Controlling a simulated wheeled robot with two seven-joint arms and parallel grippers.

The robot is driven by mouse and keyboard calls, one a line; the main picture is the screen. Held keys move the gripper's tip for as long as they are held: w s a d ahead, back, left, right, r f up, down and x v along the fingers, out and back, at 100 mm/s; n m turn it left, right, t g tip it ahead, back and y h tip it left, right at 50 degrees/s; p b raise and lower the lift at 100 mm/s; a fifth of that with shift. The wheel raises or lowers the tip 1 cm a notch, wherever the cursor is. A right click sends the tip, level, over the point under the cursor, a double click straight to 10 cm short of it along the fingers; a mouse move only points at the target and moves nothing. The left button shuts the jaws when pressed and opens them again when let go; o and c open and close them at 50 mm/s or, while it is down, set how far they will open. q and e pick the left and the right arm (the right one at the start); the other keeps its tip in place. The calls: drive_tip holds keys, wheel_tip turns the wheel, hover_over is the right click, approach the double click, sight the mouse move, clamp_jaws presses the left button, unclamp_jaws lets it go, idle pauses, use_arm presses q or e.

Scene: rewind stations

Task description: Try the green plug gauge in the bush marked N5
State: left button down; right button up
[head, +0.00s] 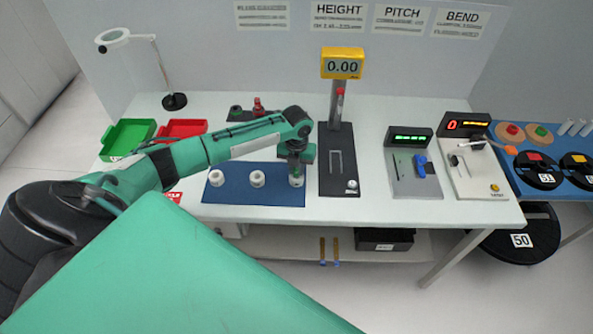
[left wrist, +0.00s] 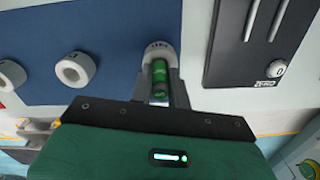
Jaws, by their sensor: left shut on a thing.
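My left gripper (head: 297,162) is shut on the green plug gauge (left wrist: 160,78), which stands between its fingers in the left wrist view. The gauge's far end overlaps a white bush (left wrist: 160,50) at the right end of the blue mat. I cannot tell whether the end is inside its bore or just over it. This bush (head: 296,182) also shows below the gripper in the head view. Its mark is too small to read. Two more white bushes, the middle one (head: 257,179) and the left one (head: 216,178), stand apart on the mat (head: 236,194). My right gripper is not in view.
A height gauge with a yellow display (head: 342,64) stands on a dark plate (head: 338,180) just right of the mat. A green bin (head: 128,137) and a red bin (head: 182,128) sit at the left. A magnifier lamp (head: 174,101) stands behind them.

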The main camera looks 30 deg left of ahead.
use_arm(q)
drive_tip(key=shift+s+f, duration=0.1)
drive_tip(key=shift+r+p, duration=2.75)
drive_tip(key=shift+r, duration=0.3)
